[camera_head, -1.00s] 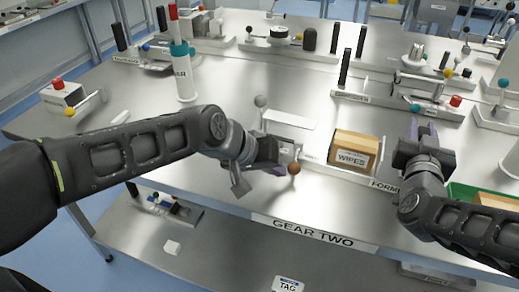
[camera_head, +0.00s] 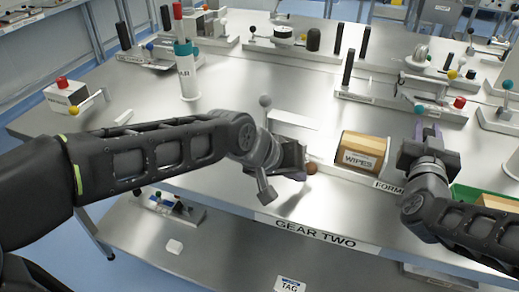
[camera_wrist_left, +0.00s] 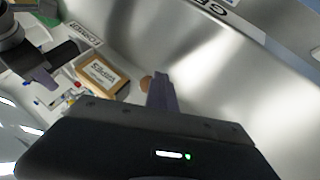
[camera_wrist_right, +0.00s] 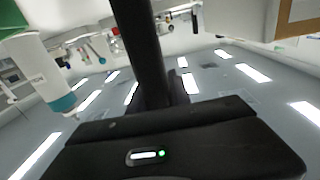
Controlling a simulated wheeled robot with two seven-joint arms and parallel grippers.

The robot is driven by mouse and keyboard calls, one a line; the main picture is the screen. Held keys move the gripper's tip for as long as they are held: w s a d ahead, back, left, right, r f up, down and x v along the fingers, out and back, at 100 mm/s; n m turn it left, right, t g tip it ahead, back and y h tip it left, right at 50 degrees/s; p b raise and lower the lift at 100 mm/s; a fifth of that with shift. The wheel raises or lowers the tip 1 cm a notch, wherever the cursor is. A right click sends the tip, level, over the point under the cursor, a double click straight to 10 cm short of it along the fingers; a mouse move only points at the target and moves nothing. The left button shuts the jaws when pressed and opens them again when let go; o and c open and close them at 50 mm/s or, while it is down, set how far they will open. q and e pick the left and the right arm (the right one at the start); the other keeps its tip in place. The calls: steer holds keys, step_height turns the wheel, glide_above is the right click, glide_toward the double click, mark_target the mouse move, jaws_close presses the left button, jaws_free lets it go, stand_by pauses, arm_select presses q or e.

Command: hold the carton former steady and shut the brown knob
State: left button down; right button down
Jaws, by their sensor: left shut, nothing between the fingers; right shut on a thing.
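The brown knob (camera_head: 311,168) sits at the left front of the carton former, left of the WIPES carton (camera_head: 365,150). The former's front label (camera_head: 389,187) is partly hidden by my right arm. My left gripper (camera_head: 300,172) is shut and empty, against or very close to the knob's left side. In the left wrist view its purple finger (camera_wrist_left: 162,92) overlaps beside the knob (camera_wrist_left: 146,83). My right gripper (camera_head: 431,132) is shut on a black post (camera_wrist_right: 143,45) at the right end of the former; the post is mostly hidden in the head view.
A grey ball lever (camera_head: 265,101) rises behind my left gripper. A white bottle with a teal top (camera_head: 186,75) stands at the back left. A green bin (camera_head: 468,194) lies right of the former. Other devices with black posts line the back. The left front tabletop is clear.

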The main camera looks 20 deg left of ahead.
arm_select(q)
steer(key=shift+s+d, duration=0.1)
steer(key=shift+d, duration=0.25)
arm_select(e)
steer(key=shift+s+a+f, duration=0.15)
steer(key=shift+a+f, duration=0.3)
steer(key=shift+f, duration=0.1)
arm_select(q)
steer(key=shift+s+a, duration=0.1)
arm_select(e)
steer(key=shift+d, duration=0.2)
arm_select(q)
steer(key=s+a, duration=0.2)
steer(key=a, duration=0.1)
steer(key=shift+s+f, duration=0.35)
steer(key=shift+f, duration=0.05)
steer(key=s+r, duration=0.6)
steer(key=r, duration=0.1)
steer(key=shift+s+a+r, duration=0.2)
steer(key=shift+a+r, duration=0.1)
steer(key=shift+a, duration=0.1)
steer(key=shift+w+r, duration=0.1)
steer(key=shift+r, duration=0.1)
arm_select(e)
steer(key=shift+r, duration=0.3)
steer(key=c, duration=1.4)
jaws_free()
steer(key=shift+p, duration=0.3)
steer(key=shift+o, duration=1.4)
steer(key=shift+w+r, duration=0.2)
